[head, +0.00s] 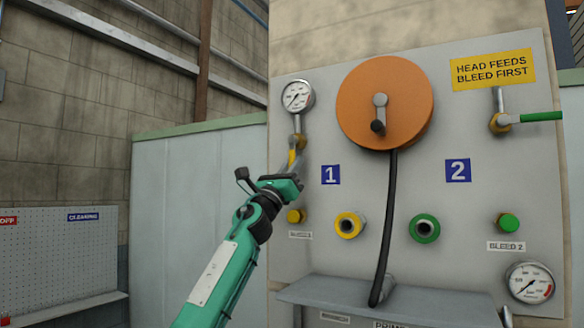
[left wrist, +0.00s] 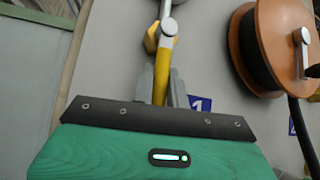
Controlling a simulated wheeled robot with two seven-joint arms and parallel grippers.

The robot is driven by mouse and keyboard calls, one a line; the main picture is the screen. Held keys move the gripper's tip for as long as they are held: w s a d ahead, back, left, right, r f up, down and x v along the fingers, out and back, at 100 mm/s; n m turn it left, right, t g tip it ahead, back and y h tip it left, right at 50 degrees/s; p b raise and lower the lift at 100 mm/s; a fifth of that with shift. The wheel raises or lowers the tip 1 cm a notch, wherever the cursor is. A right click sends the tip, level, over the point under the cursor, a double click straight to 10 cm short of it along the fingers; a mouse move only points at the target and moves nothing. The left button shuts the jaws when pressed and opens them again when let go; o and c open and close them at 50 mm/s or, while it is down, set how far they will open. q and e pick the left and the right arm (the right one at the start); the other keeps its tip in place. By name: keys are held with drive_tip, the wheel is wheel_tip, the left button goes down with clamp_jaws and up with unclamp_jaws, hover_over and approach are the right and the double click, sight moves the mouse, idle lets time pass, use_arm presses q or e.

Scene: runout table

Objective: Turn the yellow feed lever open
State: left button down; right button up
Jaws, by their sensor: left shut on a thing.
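My left gripper (head: 297,176) is shut on the lever's lower part. In the left wrist view the lever (left wrist: 161,78) runs down between the two fingers of the gripper (left wrist: 160,90). The lever's lower end is hidden by the gripper. My right gripper is not in view.
An orange hose reel (head: 400,95) with a black hose (head: 388,220) is right of the lever. A green lever (head: 541,116) points right at the far right. A yellow port (head: 349,225) and a yellow knob (head: 295,216) sit below. A shelf (head: 390,297) juts out underneath.

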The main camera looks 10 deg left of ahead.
use_arm(q)
drive_tip(key=shift+s+r, duration=0.1)
drive_tip(key=shift+r, duration=0.05)
drive_tip(key=c, duration=1.4)
unclamp_jaws()
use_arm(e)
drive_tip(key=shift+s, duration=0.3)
